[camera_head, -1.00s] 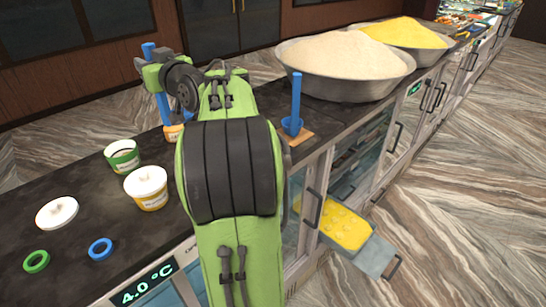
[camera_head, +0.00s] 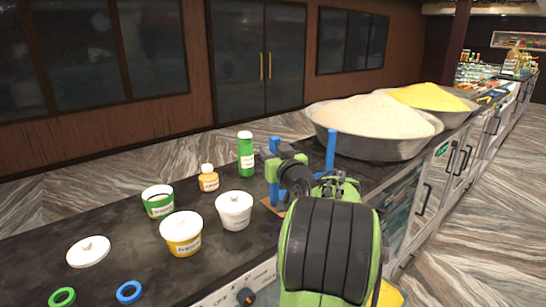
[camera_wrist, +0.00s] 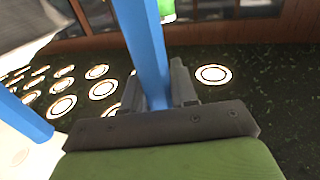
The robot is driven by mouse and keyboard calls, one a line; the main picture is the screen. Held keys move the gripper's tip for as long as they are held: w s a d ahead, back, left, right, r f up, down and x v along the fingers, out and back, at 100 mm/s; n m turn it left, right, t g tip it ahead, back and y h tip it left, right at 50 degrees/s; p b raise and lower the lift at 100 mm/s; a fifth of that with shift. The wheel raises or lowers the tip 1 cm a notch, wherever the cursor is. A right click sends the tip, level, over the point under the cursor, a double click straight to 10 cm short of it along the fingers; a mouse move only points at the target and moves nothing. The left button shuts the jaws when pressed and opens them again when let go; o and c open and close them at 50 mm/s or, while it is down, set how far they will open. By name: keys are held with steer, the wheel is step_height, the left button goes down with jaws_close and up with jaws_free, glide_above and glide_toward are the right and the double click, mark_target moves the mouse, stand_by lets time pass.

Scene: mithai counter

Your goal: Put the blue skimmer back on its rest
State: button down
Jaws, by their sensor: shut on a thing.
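My gripper (camera_head: 284,172) is shut on the upright handle of the blue skimmer (camera_head: 274,146), above the dark counter. In the wrist view the blue handle (camera_wrist: 146,50) runs up between the fingers; its lower end is hidden. A wooden rest (camera_head: 268,207) shows partly just below my gripper, with the rest of it hidden behind my arm. I cannot tell whether the skimmer touches it. A second blue handle (camera_head: 331,152) stands upright just right of my gripper, and it appears at the left of the wrist view (camera_wrist: 22,117).
A wide metal pan (camera_head: 375,147) with a pale heap stands right behind the second handle. Left of my gripper are a white tub (camera_head: 234,210), a yellow tub (camera_head: 182,234), a green tub (camera_head: 158,201), an orange jar (camera_head: 208,179) and a green bottle (camera_head: 246,155).

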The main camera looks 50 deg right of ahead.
steer(key=shift+f+b, duration=0.15)
steer(key=shift+b, duration=0.15)
steer(key=c, duration=0.9)
jaws_free()
steer(key=shift+b+v, duration=1.6)
steer(key=shift+v, duration=4.4)
